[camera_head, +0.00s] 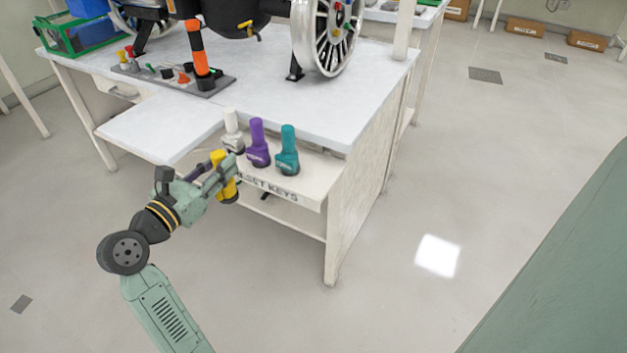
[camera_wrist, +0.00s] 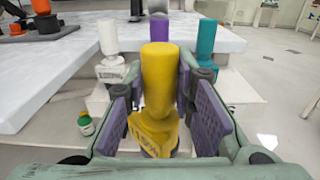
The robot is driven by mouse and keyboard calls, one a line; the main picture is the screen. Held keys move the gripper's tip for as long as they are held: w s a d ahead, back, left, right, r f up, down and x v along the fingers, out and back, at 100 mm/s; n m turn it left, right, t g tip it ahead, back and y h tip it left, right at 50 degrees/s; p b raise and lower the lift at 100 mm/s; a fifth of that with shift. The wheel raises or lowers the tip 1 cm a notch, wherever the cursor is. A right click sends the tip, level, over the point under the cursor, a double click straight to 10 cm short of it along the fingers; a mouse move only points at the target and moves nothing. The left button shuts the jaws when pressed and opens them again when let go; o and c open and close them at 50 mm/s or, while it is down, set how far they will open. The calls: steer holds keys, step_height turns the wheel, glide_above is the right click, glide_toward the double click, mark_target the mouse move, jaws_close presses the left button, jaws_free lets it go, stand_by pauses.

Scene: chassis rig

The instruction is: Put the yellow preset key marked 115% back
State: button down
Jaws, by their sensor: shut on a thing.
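The yellow preset key (camera_wrist: 160,85) is upright between the two purple-padded fingers of my gripper (camera_wrist: 165,110). In the head view the yellow key (camera_head: 220,168) is held in front of the shelf labelled as for keys (camera_head: 310,190), apart from the other keys. A white key (camera_head: 232,130), a purple key (camera_head: 257,143) and a teal key (camera_head: 288,152) stand upright on that shelf. They also show beyond the yellow key in the wrist view, the white one (camera_wrist: 108,50) at the left.
The white workbench (camera_head: 290,90) rises behind the shelf, with a spoked wheel (camera_head: 325,35) and a grey tool tray (camera_head: 175,80) on it. A small green bottle (camera_wrist: 86,123) shows low at the left in the wrist view.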

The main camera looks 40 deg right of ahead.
steer(key=s+d+r, duration=0.4)
steer(key=s+r, duration=0.1)
steer(key=d+f, duration=0.1)
steer(key=d, duration=0.4)
steer(key=s+d+f+p, duration=0.1)
steer(key=d+f, duration=0.1)
steer(key=d, duration=0.2)
steer(key=s+d+f, duration=0.1)
steer(key=d, duration=0.4)
steer(key=shift+s+d+f, duration=0.2)
steer(key=shift+d+f, duration=0.15)
steer(key=shift+f, duration=0.05)
steer(key=shift+r, duration=0.1)
steer(key=c, duration=1.4)
jaws_free()
steer(key=shift+o, duration=0.2)
steer(key=b+v, duration=0.1)
steer(key=v, duration=1.1)
